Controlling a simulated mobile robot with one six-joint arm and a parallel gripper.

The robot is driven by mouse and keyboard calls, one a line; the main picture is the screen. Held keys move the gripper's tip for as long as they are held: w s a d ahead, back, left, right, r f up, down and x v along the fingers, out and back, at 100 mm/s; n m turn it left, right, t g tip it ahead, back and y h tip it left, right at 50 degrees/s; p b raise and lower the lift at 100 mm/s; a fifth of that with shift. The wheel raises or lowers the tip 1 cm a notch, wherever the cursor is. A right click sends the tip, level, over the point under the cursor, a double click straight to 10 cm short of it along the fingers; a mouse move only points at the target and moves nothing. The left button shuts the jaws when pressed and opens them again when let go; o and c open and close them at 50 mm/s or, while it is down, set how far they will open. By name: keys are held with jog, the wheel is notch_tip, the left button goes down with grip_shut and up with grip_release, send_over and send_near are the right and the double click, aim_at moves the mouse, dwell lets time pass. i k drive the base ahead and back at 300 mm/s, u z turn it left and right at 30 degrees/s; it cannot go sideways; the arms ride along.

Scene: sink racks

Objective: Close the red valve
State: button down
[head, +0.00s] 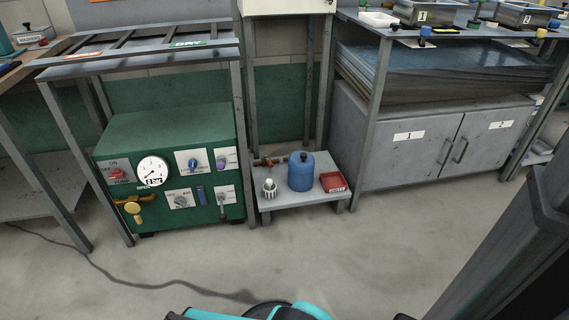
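A small pipe fitting with reddish parts (267,162) shows behind the low grey shelf, to the left of a blue jug (300,172). It may carry the red valve, but it is too small to tell its handle or whether it is open. The jug hides part of the space behind it. A yellow valve-like fitting (133,207) sticks out at the left front of the green machine (170,150). My gripper is not in view; only teal and black parts of my body show at the bottom edge.
A white ribbed knob-like object (269,188) and a red tray (333,182) share the low shelf (290,201) with the jug. Metal legs flank the shelf. A grey cabinet (430,145) stands right. A cable (110,275) crosses the left floor. The middle floor (330,255) is clear.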

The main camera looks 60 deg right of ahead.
aim_at(269, 162)
jog(key=u, duration=0.2)
jog(key=k, duration=0.4)
jog(key=z, duration=1)
jog(key=i, duration=0.5)
jog(key=z, duration=0.05)
